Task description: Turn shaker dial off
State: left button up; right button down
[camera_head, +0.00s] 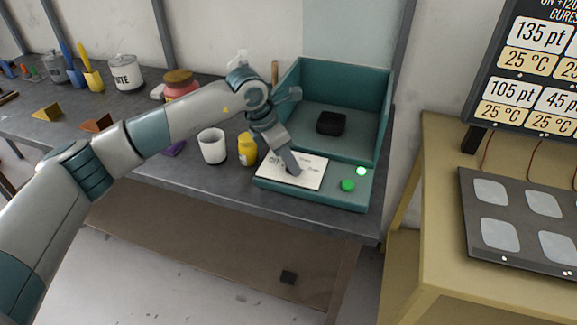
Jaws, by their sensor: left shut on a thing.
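The shaker (340,85) is a teal open-topped box at the back right of the grey bench. Its front ledge carries a white dial plate (312,180) with small lettering. My left arm reaches in from the left, and my left gripper (292,168) points down onto the plate. It is shut on the dial, which is mostly hidden by the fingers, so its setting cannot be read. A green button (348,185) and a lit green lamp (361,171) sit to the right of the plate. My right gripper is not in view.
A black block (331,123) sits inside the shaker. A white cup (212,146) and a yellow bottle (247,149) stand close to its left. A yellow table (440,200) with a dark plate of grey pads (525,225) is at the right.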

pick_arm(q)
jog(key=shift+f+n+t+b, duration=0.15)
jog(key=shift+n+t+b, duration=0.25)
jog(key=shift+n+b, duration=0.65)
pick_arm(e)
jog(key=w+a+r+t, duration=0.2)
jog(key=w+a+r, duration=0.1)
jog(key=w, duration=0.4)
pick_arm(q)
jog(key=shift+d+n+y+b, duration=0.1)
jog(key=shift+n+y+b, duration=0.3)
jog(key=shift+n+b, duration=0.4)
jog(key=shift+r+n+t+b, duration=0.2)
jog(key=shift+n+t+b, duration=0.2)
jog(key=shift+n+b, duration=0.25)
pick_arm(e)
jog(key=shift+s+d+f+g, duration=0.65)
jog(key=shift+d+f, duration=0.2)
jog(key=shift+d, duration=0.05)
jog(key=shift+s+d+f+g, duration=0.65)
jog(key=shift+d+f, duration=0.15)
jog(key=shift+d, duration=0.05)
pick_arm(q)
jog(key=o, duration=1)
jog(key=shift+s, duration=0.1)
jog(key=shift+o, duration=0.2)
jog(key=shift+r, duration=0.1)
